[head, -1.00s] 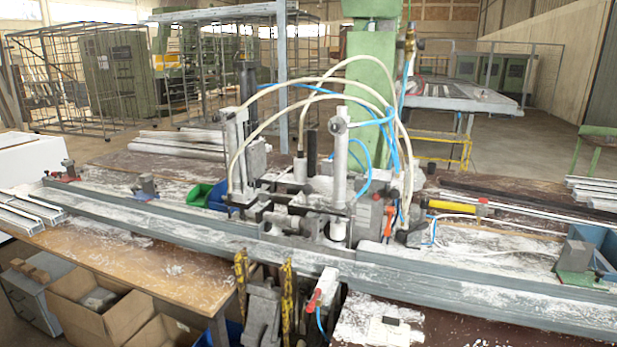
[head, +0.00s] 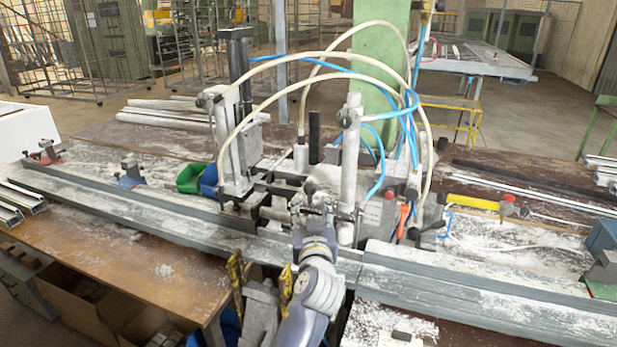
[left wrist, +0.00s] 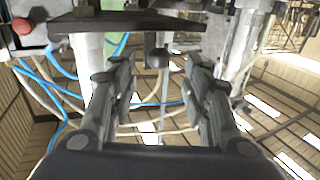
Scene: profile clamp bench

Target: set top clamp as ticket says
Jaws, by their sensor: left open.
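The clamp unit stands mid-bench, with a left upright cylinder (head: 229,150) and a pale right upright post (head: 350,165). My left gripper (head: 312,205) is in front of the unit, just left of the post's lower part; its fingertips blend into the machine parts. In the left wrist view my gripper (left wrist: 160,88) is open, nothing between its fingers. A dark round knob (left wrist: 157,58) hangs beyond the finger gap, below a dark plate (left wrist: 125,22); contact is not visible. A pale card (head: 395,338) lies at the bottom edge; its writing is unreadable. My right gripper is not in view.
A long grey rail (head: 440,285) runs along the bench front. Hoses (head: 300,60) arch over the unit. Green and blue bins (head: 192,178) sit at its left. A yellow-handled tool (head: 470,202) lies right. Cardboard boxes (head: 85,310) stand below left.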

